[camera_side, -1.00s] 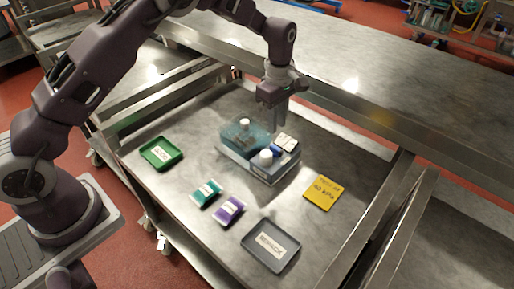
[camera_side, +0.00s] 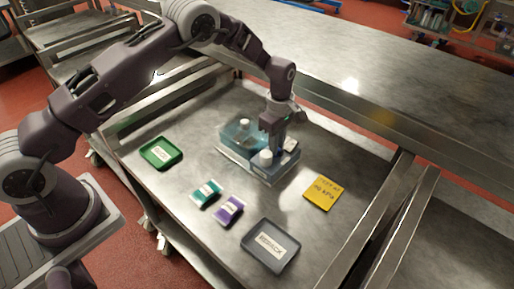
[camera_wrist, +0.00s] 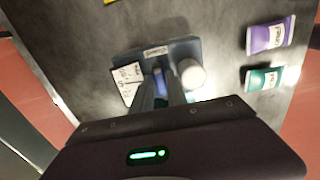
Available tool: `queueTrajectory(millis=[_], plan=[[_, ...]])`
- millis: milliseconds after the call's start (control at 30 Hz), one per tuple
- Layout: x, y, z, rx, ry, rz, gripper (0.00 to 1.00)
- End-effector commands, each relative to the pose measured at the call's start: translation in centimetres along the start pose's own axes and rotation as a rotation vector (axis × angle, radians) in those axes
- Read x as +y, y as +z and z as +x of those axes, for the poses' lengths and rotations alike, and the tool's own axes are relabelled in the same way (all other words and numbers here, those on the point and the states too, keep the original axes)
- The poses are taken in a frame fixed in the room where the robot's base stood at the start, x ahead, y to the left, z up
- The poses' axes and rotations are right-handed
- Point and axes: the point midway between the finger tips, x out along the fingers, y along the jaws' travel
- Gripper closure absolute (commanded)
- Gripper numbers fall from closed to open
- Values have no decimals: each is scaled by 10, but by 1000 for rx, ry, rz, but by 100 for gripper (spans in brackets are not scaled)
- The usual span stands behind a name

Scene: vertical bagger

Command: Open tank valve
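The vertical bagger (camera_side: 262,174) is a grey-blue box with a translucent teal tank (camera_side: 232,133) and two white caps. The front white cap (camera_side: 266,157) also shows in the wrist view (camera_wrist: 191,74). A small blue part (camera_wrist: 159,80), perhaps the tank valve, lies beside this cap; I cannot confirm that it is the valve. My gripper (camera_side: 276,147) points down just behind the front cap. In the wrist view its fingers (camera_wrist: 161,88) reach down around or over the blue part. Whether they touch or grip it is hidden.
A white labelled panel (camera_wrist: 127,82) sits beside the fingers. A green tray (camera_side: 171,145), a teal pouch (camera_side: 206,193), a purple pouch (camera_side: 229,210), a grey tray (camera_side: 270,263) and a yellow pressure card (camera_side: 323,192) lie around the bagger. A raised steel shelf (camera_side: 345,90) runs behind.

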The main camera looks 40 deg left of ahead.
Motion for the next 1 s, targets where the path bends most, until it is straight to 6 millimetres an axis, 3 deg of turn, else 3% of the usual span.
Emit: queueTrajectory(millis=[67, 233, 1000], plan=[[0, 0, 0, 0, 0, 0, 100], [0, 0, 0, 1, 0, -38, 100], [0, 0, -1, 0, 2, -1321, 100]])
